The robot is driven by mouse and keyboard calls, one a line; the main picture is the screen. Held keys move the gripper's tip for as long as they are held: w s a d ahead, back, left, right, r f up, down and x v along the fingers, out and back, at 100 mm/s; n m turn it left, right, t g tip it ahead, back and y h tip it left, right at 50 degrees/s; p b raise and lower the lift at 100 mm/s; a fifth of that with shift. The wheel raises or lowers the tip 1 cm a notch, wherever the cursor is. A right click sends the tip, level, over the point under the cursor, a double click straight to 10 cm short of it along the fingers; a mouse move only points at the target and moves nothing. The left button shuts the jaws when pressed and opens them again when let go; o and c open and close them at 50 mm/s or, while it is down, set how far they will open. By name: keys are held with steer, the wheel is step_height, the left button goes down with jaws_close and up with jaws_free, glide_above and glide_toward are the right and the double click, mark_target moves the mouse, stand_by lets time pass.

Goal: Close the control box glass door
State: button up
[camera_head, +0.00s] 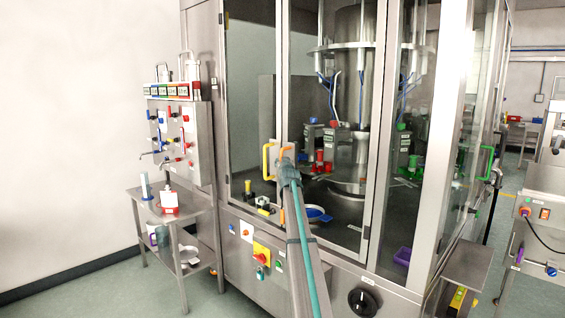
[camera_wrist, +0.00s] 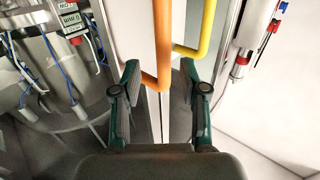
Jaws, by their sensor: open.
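The control box has a left glass door (camera_head: 248,95) and a right glass door (camera_head: 312,105). A yellow handle (camera_head: 266,160) is on the left door and an orange handle (camera_head: 286,149) is beside it. My gripper (camera_head: 287,168) is at these handles. In the wrist view my gripper (camera_wrist: 159,72) is open, and the lower bend of the orange handle (camera_wrist: 164,50) lies between its fingers. The yellow handle (camera_wrist: 207,30) is near the right fingertip. I cannot tell whether the fingers touch either handle, or whether a door stands ajar.
Behind the glass stands a steel carousel (camera_head: 347,150). A wall unit with valves (camera_head: 180,128) and a small steel table (camera_head: 172,207) stand at the left. A control panel with a yellow switch plate (camera_head: 262,252) is below the doors. The floor at lower left is clear.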

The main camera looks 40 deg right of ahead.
steer(key=v, duration=0.7)
steer(key=shift+s, duration=0.25)
